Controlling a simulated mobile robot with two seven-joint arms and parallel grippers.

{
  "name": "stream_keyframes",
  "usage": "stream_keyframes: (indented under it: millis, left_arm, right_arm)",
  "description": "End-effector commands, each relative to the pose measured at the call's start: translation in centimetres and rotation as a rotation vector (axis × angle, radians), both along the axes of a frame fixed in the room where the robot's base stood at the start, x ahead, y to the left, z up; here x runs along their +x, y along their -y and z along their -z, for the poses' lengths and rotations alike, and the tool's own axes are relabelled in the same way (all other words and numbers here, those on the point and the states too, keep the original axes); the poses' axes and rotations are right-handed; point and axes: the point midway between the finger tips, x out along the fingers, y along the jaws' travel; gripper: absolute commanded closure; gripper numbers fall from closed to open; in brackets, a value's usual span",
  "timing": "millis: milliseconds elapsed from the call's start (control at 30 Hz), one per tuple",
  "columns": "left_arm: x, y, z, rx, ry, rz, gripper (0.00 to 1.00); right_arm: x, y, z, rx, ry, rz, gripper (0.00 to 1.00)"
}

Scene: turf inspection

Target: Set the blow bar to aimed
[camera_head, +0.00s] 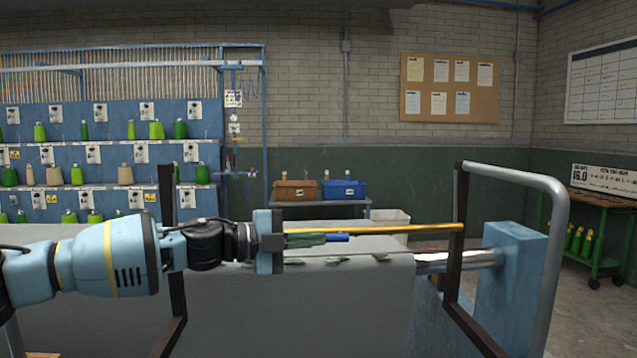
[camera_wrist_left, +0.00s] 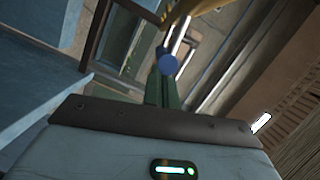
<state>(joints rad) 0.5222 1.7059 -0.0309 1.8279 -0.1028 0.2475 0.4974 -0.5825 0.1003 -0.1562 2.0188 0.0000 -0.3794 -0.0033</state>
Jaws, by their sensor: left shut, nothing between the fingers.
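A long yellow bar (camera_head: 400,230), which looks like the blow bar, runs level above the grey fabric, its right end at a dark upright frame. Part of it shows blurred at the top of the left wrist view (camera_wrist_left: 190,14). My left gripper (camera_head: 320,239) reaches in from the left just below the bar, its green fingers shut and empty. A blue round-ended piece (camera_head: 337,238) sits at the fingertips; it also shows in the left wrist view (camera_wrist_left: 168,64). I cannot tell whether it touches the fingers. My right gripper is not in view.
A dark frame post (camera_head: 458,240) and a grey tube rail (camera_head: 556,260) stand at the right. Grey fabric (camera_head: 330,290) with small green scraps lies below the gripper. Brown (camera_head: 295,190) and blue (camera_head: 343,190) bins stand behind, beside a blue rack (camera_head: 110,160).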

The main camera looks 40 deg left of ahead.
Motion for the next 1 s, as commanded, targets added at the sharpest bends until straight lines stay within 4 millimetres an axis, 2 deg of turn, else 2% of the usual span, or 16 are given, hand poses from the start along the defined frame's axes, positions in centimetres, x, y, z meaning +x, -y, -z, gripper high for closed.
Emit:
stream_keyframes:
  millis: [33, 333, 1000]
  left_arm:
    - [0.3, -0.3, 0.9, 0.017, 0.01, -0.004, 1.0]
    - [1.0, -1.1, 1.1, 0.085, 0.074, -0.003, 1.0]
    - [1.1, -1.4, 0.8, 0.095, 0.087, -0.007, 1.0]
  right_arm:
    - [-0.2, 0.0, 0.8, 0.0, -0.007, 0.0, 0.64]
    - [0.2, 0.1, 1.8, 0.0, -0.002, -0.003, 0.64]
    - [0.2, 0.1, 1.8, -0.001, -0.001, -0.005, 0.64]
